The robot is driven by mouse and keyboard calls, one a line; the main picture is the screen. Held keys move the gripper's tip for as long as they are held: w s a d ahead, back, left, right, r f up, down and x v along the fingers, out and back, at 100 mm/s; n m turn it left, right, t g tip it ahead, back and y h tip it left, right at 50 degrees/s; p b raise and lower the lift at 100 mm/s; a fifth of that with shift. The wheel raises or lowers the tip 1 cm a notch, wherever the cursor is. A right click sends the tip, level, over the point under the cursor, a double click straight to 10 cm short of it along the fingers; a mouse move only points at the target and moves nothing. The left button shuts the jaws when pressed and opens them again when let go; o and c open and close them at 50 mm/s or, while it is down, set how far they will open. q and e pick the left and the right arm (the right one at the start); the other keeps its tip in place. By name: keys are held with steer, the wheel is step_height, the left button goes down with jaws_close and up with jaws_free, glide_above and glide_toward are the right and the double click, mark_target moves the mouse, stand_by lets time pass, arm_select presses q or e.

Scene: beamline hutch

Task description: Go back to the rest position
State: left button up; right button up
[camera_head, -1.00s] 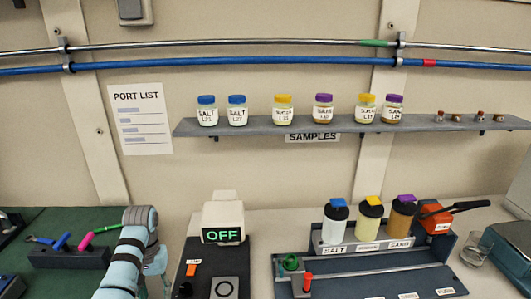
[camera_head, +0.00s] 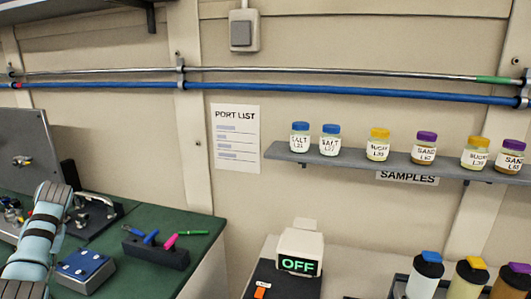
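A light-blue link of my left arm (camera_head: 38,235) rises at the left edge of the head view, in front of the green bench. Its gripper does not show; it is hidden or outside the frame. My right arm and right gripper are not in view.
The green bench (camera_head: 204,222) bears a blue box (camera_head: 85,271) and a dark tool rack (camera_head: 155,252) with coloured tools. A device reading OFF (camera_head: 299,266) stands right of it. Several labelled jars stand on the wall shelf (camera_head: 350,165); capped bottles (camera_head: 425,276) stand at lower right.

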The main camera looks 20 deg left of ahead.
arm_select(q)
steer(key=s+a+f+m+t+y, duration=0.1)
steer(key=s+a+f+m+y, duration=0.2)
steer(key=a+f, duration=0.35)
steer(key=s+a+f+m+t+y, duration=0.1)
steer(key=s+a+f+m+y, duration=0.15)
steer(key=f, duration=0.75)
steer(key=s+f+m+t, duration=0.4)
steer(key=s+f+m, duration=0.4)
steer(key=s+f, duration=0.3)
steer(key=s+d+f+n+h, duration=0.1)
steer(key=s+d+f+h, duration=0.15)
steer(key=d+f, duration=0.75)
steer(key=s+d+f+n+h, duration=0.15)
steer(key=s+d+f, duration=0.25)
steer(key=d+f, duration=0.6)
steer(key=s+d+f+h+b, duration=0.1)
steer(key=d+f, duration=0.4)
steer(key=d, duration=1)
steer(key=s+d+f+n+g+h+b, duration=0.1)
steer(key=d+f+h+b, duration=0.2)
steer(key=d, duration=1.3)
step_height(320, 180, down, 2)
steer(key=shift+d+f+h, duration=0.1)
steer(key=shift+d+h, duration=0.05)
steer(key=shift+h, duration=0.6)
steer(key=shift+s, duration=0.15)
